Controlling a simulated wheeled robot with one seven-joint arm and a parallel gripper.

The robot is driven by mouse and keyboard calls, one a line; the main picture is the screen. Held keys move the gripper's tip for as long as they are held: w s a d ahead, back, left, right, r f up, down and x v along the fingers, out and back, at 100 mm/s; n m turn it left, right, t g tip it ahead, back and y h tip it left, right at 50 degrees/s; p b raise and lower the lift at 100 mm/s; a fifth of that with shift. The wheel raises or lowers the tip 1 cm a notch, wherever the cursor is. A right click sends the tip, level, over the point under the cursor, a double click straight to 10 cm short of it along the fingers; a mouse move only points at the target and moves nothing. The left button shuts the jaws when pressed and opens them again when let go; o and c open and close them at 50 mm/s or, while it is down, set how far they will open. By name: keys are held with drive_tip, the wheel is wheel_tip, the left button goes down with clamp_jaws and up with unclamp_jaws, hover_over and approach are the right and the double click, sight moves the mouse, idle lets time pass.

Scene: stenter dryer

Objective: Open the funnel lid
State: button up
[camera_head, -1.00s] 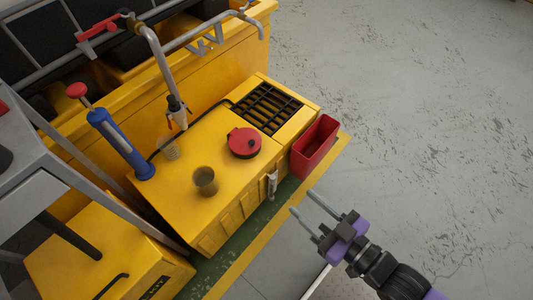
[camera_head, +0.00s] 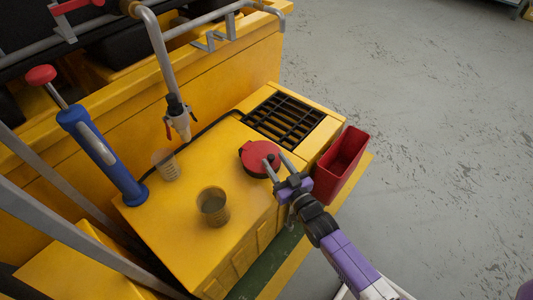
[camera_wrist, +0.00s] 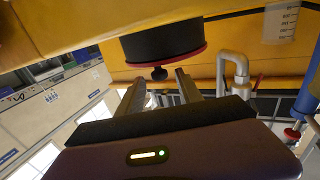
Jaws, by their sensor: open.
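The funnel lid (camera_head: 253,154) is a round red disc on top of the yellow box (camera_head: 186,235), and it looks closed. In the wrist view, which is upside down, the lid's red rim (camera_wrist: 184,58) tops a black round body (camera_wrist: 160,42). A small black knob (camera_wrist: 159,73) stands out from the lid. My gripper (camera_head: 275,158) is open and empty at the lid's right edge. In the wrist view its two fingers (camera_wrist: 160,80) point at the lid, with the knob between their tips in the picture. I cannot tell whether they touch it.
A black grate (camera_head: 284,118) lies behind the lid. A red open bin (camera_head: 341,166) stands right of the box, near my arm. A tap (camera_head: 178,118) and a blue pump (camera_head: 103,156) rise at the left. The floor at right is clear.

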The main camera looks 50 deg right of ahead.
sight(267, 154)
drive_tip(key=shift+b+x, duration=0.75)
drive_tip(key=shift+x, duration=2.3)
drive_tip(key=shift+a, duration=0.1)
clamp_jaws()
